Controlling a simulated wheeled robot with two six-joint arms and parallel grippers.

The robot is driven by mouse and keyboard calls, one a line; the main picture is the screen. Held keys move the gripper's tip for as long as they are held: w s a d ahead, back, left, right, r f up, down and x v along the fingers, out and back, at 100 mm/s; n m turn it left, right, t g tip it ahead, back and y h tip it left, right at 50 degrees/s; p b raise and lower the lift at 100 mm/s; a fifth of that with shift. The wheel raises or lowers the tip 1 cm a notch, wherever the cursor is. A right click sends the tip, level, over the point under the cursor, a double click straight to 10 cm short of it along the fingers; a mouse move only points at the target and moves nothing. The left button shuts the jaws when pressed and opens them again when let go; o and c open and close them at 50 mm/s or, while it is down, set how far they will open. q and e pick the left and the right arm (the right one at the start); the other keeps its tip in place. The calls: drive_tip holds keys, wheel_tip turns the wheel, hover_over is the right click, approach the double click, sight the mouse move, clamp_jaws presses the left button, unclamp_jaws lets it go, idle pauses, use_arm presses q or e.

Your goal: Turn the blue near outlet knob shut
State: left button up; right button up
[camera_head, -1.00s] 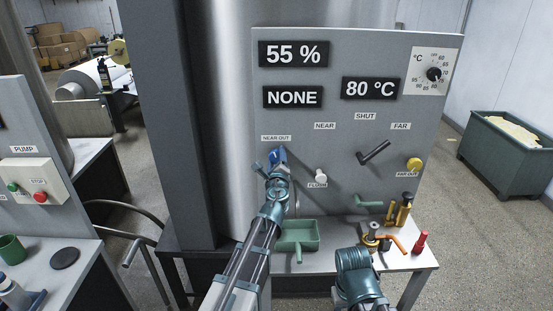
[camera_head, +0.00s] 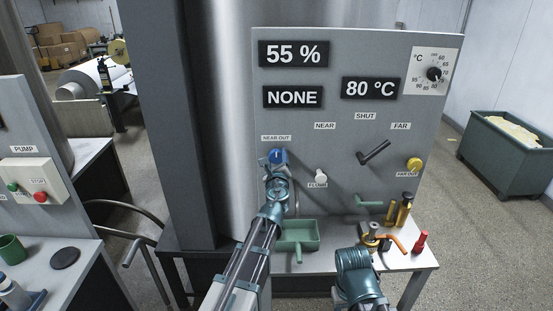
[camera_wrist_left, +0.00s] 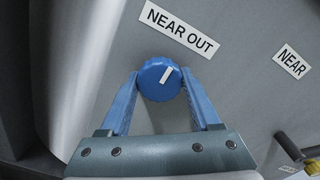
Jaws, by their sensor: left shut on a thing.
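The blue near outlet knob (camera_head: 277,155) sits on the grey panel just under the NEAR OUT label (camera_head: 276,138). In the left wrist view the round blue knob (camera_wrist_left: 160,80) carries a white pointer mark, slanting toward the upper right of the picture. My left gripper (camera_head: 278,163) is at the knob, its two blue fingers on either side of it, shut on it. The fingers also show in the left wrist view (camera_wrist_left: 160,74). Part of my right arm shows at the bottom of the head view, but its fingers do not show.
A white FLOW knob (camera_head: 320,176), a black lever (camera_head: 373,152) and a yellow knob (camera_head: 414,163) are to the right on the panel. Below, a green tray (camera_head: 299,233) and several small items stand on the bench (camera_head: 398,262). The displays read 55 %, NONE and 80 °C.

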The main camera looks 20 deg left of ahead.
use_arm(q)
drive_tip(key=o, duration=1.4)
